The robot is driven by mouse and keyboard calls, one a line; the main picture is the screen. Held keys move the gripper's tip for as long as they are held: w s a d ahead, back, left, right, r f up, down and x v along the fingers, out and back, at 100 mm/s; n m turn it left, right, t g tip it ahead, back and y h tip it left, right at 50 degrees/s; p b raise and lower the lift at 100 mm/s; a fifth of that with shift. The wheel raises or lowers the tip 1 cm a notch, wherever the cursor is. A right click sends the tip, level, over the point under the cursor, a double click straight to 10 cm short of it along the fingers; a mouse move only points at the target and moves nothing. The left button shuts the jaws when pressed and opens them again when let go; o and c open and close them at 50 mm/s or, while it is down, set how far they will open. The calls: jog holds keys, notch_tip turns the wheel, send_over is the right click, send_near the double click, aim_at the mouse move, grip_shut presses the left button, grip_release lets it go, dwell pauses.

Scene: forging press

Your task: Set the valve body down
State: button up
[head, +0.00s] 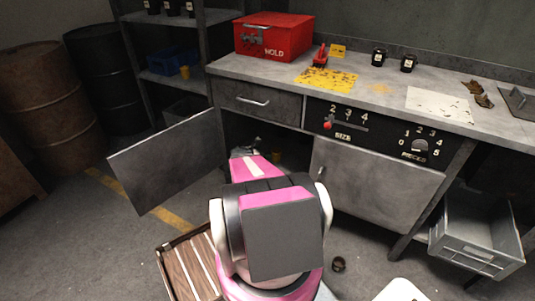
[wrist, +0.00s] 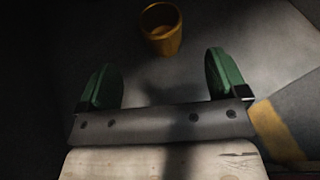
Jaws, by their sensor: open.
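My gripper (wrist: 165,88) is open in the wrist view, its two green fingers wide apart with nothing between them. An orange-brown, hollow, cup-like piece (wrist: 161,32) stands upright beyond the fingertips, apart from them. I cannot tell whether it is the valve body. In the head view my arm reaches into the open cabinet under the bench, and my gripper (head: 246,151) is partly hidden there. A small orange piece (head: 276,156) shows just right of it in the dark cabinet. No piece is seen held.
The open cabinet door (head: 168,162) stands left of my arm, and a closed door (head: 375,180) is to its right. A grey crate (head: 478,235) and a dark ring (head: 338,264) are at right.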

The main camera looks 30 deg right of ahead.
jog(key=s+a+r+m+y, duration=0.4)
jog(key=a+r+m, duration=0.2)
jog(key=a, duration=0.8)
jog(key=s+a+r+m+y, duration=0.5)
jog(key=a+r+m, duration=0.1)
jog(key=a, duration=0.8)
jog(key=s+a+r+m+g+y, duration=0.1)
jog(key=s+a+r+m+y, duration=0.3)
jog(key=a, duration=1)
notch_tip(320, 180, up, 3)
jog(key=s+m, duration=0.1)
jog(key=m, duration=0.2)
jog(key=shift+a+r, duration=0.15)
jog(key=shift+a, duration=0.05)
jog(key=shift+c, duration=0.3)
